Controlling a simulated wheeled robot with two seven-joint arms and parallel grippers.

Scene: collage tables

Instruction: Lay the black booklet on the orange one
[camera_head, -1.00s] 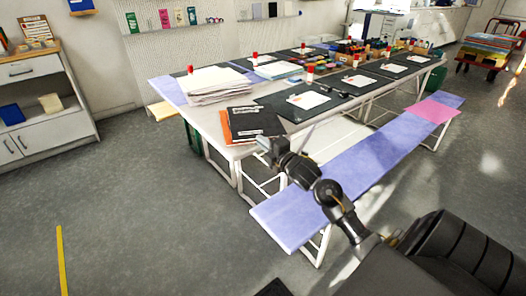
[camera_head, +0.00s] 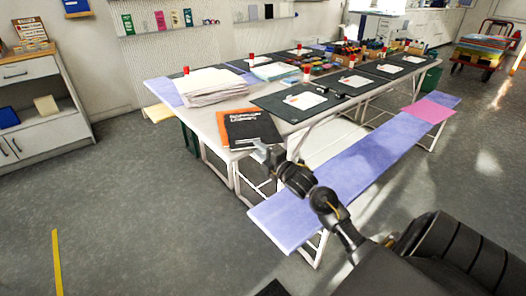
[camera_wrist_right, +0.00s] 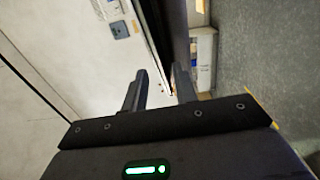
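The black booklet (camera_head: 255,133), with white lettering, is near the front left corner of the table. It overlaps the orange booklet (camera_head: 221,119), which shows as a strip along its left side. I cannot tell how flat the black one lies. My right gripper (camera_head: 266,152) is at the table's front edge, just below the black booklet's near edge. My left gripper is out of view.
A stack of white paper (camera_head: 214,86) lies behind the booklets on the table (camera_head: 205,122). A dark mat (camera_head: 275,105) with a white sheet lies to their right. A purple bench (camera_head: 340,178) runs along the table's front, beneath my right arm.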

